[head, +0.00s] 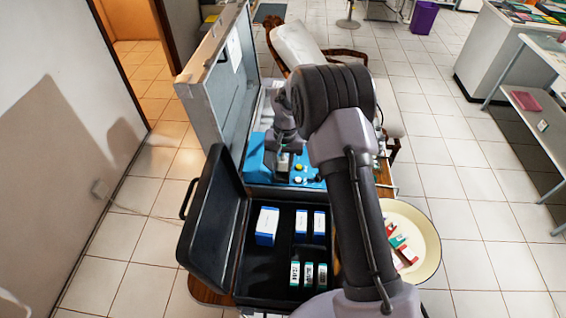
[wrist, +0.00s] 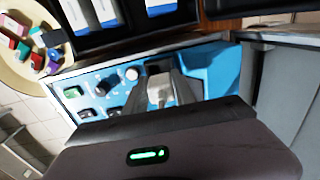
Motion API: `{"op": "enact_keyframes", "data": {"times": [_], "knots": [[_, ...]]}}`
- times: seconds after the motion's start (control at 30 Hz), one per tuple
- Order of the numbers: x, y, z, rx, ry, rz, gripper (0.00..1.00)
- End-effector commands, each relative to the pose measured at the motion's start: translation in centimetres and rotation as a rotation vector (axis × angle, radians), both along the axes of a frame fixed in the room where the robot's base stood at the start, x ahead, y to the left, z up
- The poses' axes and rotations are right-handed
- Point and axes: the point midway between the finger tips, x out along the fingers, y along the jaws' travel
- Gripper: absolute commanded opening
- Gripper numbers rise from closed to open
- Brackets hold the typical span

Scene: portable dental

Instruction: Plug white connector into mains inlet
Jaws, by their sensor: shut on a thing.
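My gripper (wrist: 158,88) is shut on the white connector (wrist: 158,94), which shows between the two dark fingers in the wrist view. The connector is held over the blue panel (wrist: 215,68) of the dental unit. In the head view my gripper (head: 283,160) is over the same blue panel (head: 256,160), largely covered by my arm. I cannot pick out the mains inlet for sure; the fingers and connector cover part of the panel. I cannot tell whether the connector touches the panel.
An open black case (head: 270,268) with boxes stands in front of the unit. A raised grey lid (head: 212,92) stands at its left. A round cream tray (head: 427,232) is at right.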

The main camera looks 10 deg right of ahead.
Motion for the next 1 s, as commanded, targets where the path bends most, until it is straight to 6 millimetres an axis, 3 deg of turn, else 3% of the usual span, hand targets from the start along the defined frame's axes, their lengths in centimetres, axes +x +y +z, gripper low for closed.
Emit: {"op": "enact_keyframes", "data": {"times": [1.0], "knots": [[-0.3,0.1,-1.2,0.0,0.001,0.0,0.0]]}}
